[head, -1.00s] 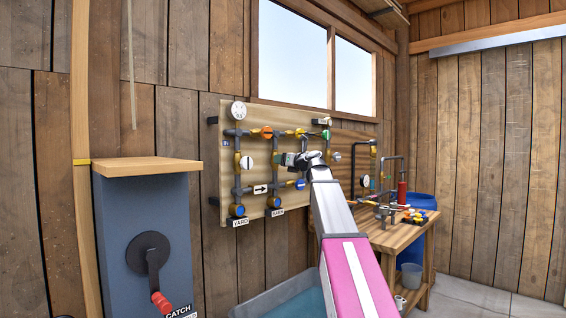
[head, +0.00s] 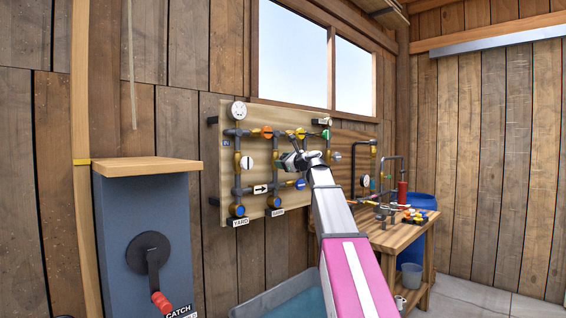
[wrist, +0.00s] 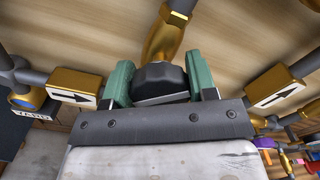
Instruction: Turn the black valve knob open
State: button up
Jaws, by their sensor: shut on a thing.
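The black valve knob (wrist: 160,80) sits on a brass fitting (wrist: 166,38) in the middle of the wrist view. My gripper (wrist: 159,86) has its two green fingers on either side of the knob and is shut on it. In the head view my gripper (head: 292,160) is at the pipe board (head: 220,170), where the knob is hidden behind it or too small to make out.
Brass fittings with black arrows stand left (wrist: 75,86) and right (wrist: 277,88) of the knob. Other coloured knobs, such as an orange one (head: 266,132), are on the board. A blue-grey cabinet with a crank (head: 150,253) stands left. A workbench (head: 410,236) stands right.

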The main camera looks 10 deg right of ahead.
jog(key=n, duration=0.4)
jog(key=shift+n, duration=0.3)
jog(key=n, duration=0.4)
jog(key=shift+n, duration=0.3)
jog(key=shift+f, duration=0.1)
jog(key=o, duration=0.9)
jog(key=shift+o, duration=0.2)
jog(key=v, duration=1.1)
jog(key=shift+a, duration=0.1)
